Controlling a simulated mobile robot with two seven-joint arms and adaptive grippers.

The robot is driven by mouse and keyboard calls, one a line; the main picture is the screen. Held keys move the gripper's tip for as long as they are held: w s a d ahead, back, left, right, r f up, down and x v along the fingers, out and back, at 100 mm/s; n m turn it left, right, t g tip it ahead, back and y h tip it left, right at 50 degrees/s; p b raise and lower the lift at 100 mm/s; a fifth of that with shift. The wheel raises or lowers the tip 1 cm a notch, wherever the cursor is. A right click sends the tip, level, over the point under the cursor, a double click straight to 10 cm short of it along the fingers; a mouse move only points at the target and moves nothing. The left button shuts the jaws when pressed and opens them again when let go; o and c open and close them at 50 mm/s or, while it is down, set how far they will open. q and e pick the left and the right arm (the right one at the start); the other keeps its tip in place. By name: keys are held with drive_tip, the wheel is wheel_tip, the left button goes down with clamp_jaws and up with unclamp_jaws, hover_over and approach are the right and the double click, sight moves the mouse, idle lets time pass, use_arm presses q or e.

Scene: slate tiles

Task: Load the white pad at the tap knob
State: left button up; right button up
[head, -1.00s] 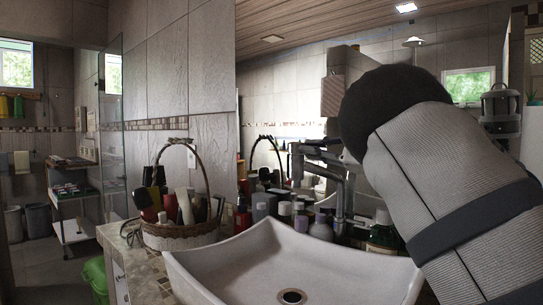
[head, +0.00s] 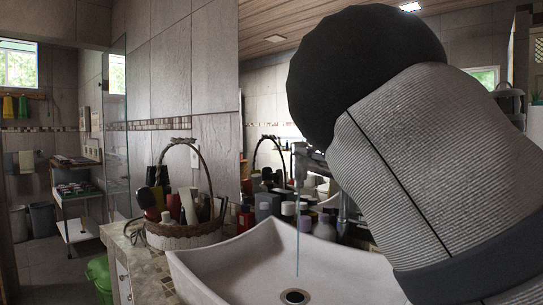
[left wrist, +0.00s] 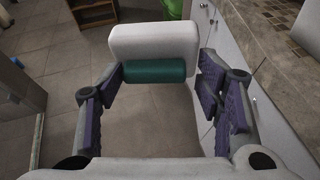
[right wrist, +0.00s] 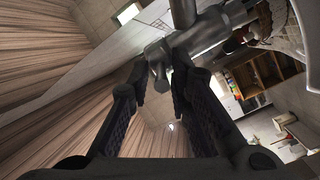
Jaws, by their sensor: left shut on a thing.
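The white pad (left wrist: 155,42) and its teal part (left wrist: 154,72) show in the left wrist view. My left gripper (left wrist: 163,70) is shut on the white pad at the teal part, with the pad's pale block beyond the fingertips. In the right wrist view my right gripper (right wrist: 158,80) has its fingers on both sides of the metal tap knob (right wrist: 160,75). I cannot tell whether they press on it. In the head view my right arm hides most of the tap. A thin stream of water (head: 297,235) falls into the basin. The left gripper is outside the head view.
The white basin (head: 240,265) stands on the tiled counter (head: 145,258). A wicker basket (head: 180,238) of bottles is at its left, and several bottles (head: 268,205) stand behind it. A green bin (head: 98,270) is on the floor left of the counter. Floor (left wrist: 60,50) is clear below the pad.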

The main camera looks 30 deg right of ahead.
drive_tip(key=s, duration=1.2)
drive_tip(key=shift+a, duration=0.2)
drive_tip(key=shift+f, duration=0.1)
